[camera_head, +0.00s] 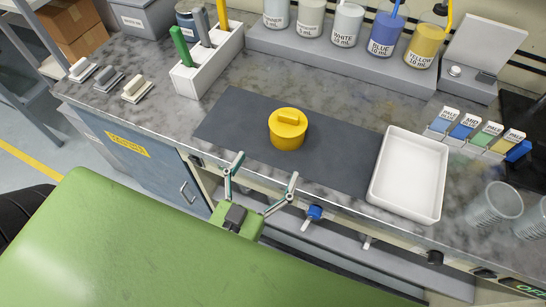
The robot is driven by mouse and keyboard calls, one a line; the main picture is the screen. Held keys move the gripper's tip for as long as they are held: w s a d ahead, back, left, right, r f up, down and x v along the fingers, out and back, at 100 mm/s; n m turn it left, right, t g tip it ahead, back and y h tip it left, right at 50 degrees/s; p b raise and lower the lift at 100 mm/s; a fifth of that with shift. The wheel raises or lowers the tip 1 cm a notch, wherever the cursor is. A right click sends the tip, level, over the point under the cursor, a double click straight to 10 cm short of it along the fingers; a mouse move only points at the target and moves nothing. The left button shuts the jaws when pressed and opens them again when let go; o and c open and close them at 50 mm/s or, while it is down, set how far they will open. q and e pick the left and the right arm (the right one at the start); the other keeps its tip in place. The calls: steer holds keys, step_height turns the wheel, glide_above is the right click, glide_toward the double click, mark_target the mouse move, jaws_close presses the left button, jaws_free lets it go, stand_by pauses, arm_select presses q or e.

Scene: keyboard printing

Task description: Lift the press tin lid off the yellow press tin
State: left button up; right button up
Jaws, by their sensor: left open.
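The yellow press tin (287,138) stands upright on a dark grey mat (238,117) near the middle of the counter. Its yellow lid (289,117), with a raised bar handle on top, sits on the tin. My left gripper (264,170) is in front of the tin, at the counter's front edge and below left of the tin in the picture. Its two fingers are spread wide with nothing between them, and it does not touch the tin. My large green arm link hides the lower left of the view. My right gripper is not in view.
A white tray (408,211) stands right of the mat, with clear cups (494,204) beyond. Labelled ink cups, including a blue one (386,34), line a back shelf. A white rack (209,62) holds tools at the back left. The mat around the tin is clear.

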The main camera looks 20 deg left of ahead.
mark_target(288, 127)
arm_select(q)
steer(key=shift+w+r, duration=0.1)
steer(key=shift+w, duration=0.25)
steer(key=shift+w+r, duration=0.1)
steer(key=shift+w, duration=0.25)
steer(key=w+p, duration=0.2)
steer(key=w, duration=0.4)
steer(key=shift+w+d+r, duration=0.1)
steer(key=w, duration=0.4)
steer(key=shift+d+p, duration=0.1)
steer(key=shift+p, duration=0.2)
steer(key=shift+w+f, duration=0.2)
steer(key=shift+w, duration=0.75)
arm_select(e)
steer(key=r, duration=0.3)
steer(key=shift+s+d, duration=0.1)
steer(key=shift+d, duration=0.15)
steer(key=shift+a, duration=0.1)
arm_select(q)
steer(key=c, duration=1.7)
